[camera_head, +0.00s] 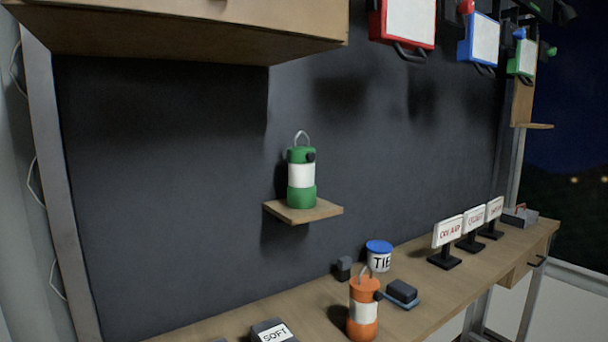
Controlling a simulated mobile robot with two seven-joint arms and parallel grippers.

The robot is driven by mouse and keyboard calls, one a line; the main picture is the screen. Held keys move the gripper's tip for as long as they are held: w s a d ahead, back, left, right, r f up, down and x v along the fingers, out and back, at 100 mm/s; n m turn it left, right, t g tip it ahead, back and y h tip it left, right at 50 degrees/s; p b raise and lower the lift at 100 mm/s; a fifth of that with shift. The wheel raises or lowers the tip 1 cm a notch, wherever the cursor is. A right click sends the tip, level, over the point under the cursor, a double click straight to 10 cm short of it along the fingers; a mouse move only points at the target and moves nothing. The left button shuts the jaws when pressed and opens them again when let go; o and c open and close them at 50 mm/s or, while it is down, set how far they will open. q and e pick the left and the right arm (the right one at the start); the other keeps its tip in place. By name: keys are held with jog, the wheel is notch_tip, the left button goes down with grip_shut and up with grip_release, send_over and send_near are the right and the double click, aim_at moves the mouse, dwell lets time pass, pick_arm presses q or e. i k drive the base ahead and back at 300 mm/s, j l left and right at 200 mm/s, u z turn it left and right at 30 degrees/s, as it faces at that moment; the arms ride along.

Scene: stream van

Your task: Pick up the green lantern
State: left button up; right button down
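The green lantern (301,197) has a green top and base, a white middle band, a thin wire handle on top and a dark knob on its right side. It stands upright on a small wooden wall shelf (325,209) against the dark wall. Nothing touches it apart from the shelf. Neither my left nor my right gripper is in view.
A workbench (305,296) runs below, holding an orange lantern (363,292), a blue-lidded tin (379,256), a blue-based dark block (402,292) and several signs (447,232). A wooden cabinet (180,30) overhangs upper left.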

aim_at(301, 188)
jog(key=u, duration=0.3)
jog(key=i+l+u, duration=0.1)
jog(key=u, duration=0.3)
jog(key=l+u, duration=0.4)
jog(key=i+l+u, duration=0.1)
jog(key=u, duration=0.3)
jog(key=l+u, duration=0.3)
jog(key=u, duration=0.15)
